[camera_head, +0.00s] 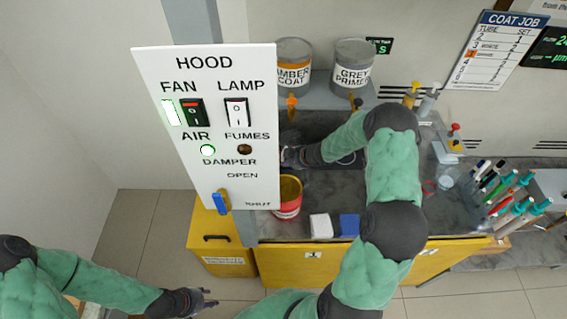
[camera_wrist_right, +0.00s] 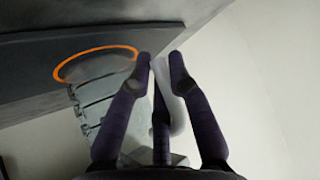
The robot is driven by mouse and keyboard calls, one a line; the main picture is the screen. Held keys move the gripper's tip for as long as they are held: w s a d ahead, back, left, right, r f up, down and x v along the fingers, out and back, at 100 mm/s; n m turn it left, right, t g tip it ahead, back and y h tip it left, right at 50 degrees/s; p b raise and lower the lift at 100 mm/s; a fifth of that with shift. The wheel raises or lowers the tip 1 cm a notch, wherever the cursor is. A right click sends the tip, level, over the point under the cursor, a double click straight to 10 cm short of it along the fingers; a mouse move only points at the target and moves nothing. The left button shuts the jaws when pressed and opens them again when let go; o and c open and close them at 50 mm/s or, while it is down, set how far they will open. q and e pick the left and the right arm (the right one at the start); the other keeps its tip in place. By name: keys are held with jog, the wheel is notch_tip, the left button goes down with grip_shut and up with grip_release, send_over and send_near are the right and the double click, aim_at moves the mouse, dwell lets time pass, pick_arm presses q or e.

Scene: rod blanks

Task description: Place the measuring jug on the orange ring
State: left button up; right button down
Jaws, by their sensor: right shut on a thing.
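In the right wrist view, my right gripper (camera_wrist_right: 163,62) has its dark fingers shut on a pale, translucent thing that looks like the measuring jug (camera_wrist_right: 180,110). Only part of it shows between and behind the fingers. My left gripper (camera_head: 206,297) is open and empty, low over the floor.
The white hood panel (camera_head: 228,185) blocks part of the bench from the head view. A red pot (camera_head: 288,207), a white block (camera_head: 321,226) and a blue block (camera_head: 349,225) stand at the bench's front. Several pens (camera_head: 510,190) stand at the right. Paint cans (camera_head: 352,65) stand behind.

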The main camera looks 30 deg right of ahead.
jog(key=shift+r, duration=0.1)
jog(key=c, duration=1.2)
grip_release()
jog(key=shift+o, duration=0.2)
jog(key=shift+s+d+r, duration=0.1)
jog(key=shift+r, duration=0.1)
jog(key=p+v, duration=0.4)
jog(key=v, duration=0.7)
jog(key=shift+s+p, duration=0.2)
jog(key=shift+p, duration=0.1)
jog(key=shift+r, duration=0.15)
